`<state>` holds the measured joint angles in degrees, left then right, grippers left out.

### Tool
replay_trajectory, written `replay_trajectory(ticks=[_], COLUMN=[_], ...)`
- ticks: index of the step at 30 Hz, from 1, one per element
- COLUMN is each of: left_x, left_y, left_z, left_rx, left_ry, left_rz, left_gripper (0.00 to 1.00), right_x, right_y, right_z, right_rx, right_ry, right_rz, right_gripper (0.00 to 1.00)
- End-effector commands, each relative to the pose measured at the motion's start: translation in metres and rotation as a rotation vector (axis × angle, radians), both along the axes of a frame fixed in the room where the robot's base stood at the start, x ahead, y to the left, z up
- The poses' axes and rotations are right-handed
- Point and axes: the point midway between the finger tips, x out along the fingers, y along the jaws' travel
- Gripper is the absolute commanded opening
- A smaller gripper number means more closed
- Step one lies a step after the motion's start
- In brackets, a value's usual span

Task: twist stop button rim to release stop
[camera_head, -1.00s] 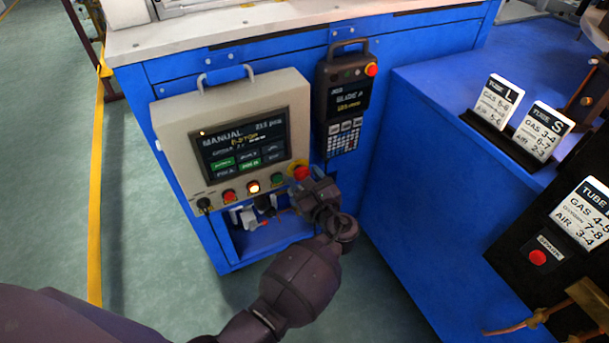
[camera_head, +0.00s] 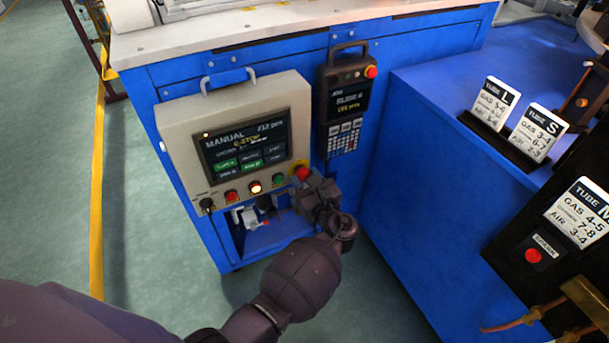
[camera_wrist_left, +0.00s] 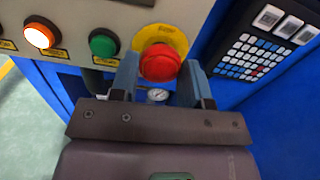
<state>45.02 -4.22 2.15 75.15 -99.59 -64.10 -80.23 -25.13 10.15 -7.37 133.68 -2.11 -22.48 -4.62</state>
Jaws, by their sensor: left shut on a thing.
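The red stop button (camera_head: 302,173) sits on a yellow round plate at the lower right corner of the beige control panel (camera_head: 178,118). In the left wrist view the stop button (camera_wrist_left: 160,63) shows large, with the yellow plate (camera_wrist_left: 174,35) behind it. My left gripper (camera_head: 306,182) is at the button from below. In the left wrist view its two fingers (camera_wrist_left: 160,72) stand on either side of the red rim and are shut on it. My right gripper is not in view.
A green button (camera_head: 278,179), a lit orange button (camera_head: 254,187) and a red button (camera_head: 231,195) sit left of the stop button. A dark handheld pendant (camera_head: 342,100) hangs close on the right. An open recess lies below the panel.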

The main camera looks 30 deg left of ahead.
Motion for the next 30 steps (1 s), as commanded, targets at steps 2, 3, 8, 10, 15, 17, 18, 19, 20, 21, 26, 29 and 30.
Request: replay_trajectory(ticks=[2, 3, 8, 10, 15, 17, 18, 19, 20, 21, 26, 29, 30], left_x=[0.001, 0.001, 0.000, 0.000, 0.000, 0.000, 0.000, 0.000, 0.000, 0.000, 0.001, 0.001, 0.001], left_y=[0.000, 0.000, 0.000, 0.000, 0.000, 0.000, 0.000, 0.000, 0.000, 0.000, 0.000, 0.000, 0.000], left_z=[0.002, 0.002, 0.002, 0.002, 0.002, 0.002, 0.002, 0.002, 0.002, 0.002, 0.002, 0.002, 0.002], left_rx=[0.013, 0.020, 0.048, 0.060, 0.090, 0.101, 0.109, 0.114, 0.119, 0.126, 0.156, 0.175, 0.182], left_ry=[0.014, 0.025, 0.059, 0.074, 0.112, 0.126, 0.136, 0.142, 0.149, 0.159, 0.197, 0.221, 0.230], left_rz=[0.000, 0.000, 0.001, 0.001, 0.001, 0.001, 0.001, 0.000, 0.000, 0.000, 0.000, 0.000, 0.000], left_gripper=[0.26, 0.26, 0.26, 0.26, 0.26, 0.26, 0.26, 0.26, 0.26, 0.26, 0.26, 0.26, 0.26], right_x=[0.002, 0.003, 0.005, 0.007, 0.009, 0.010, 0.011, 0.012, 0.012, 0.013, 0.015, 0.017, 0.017], right_y=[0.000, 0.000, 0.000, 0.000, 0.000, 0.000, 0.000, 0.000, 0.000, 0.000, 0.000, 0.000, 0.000], right_z=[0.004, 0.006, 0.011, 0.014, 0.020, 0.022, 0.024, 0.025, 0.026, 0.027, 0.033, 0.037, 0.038], right_rx=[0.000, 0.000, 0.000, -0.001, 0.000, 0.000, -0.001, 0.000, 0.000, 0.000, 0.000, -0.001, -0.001], right_ry=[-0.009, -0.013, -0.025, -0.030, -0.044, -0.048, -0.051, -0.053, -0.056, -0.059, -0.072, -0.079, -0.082], right_rz=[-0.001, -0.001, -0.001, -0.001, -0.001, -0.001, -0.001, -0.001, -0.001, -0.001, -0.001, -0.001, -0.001], right_gripper=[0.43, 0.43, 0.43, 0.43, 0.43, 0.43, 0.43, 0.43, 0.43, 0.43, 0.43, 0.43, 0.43])
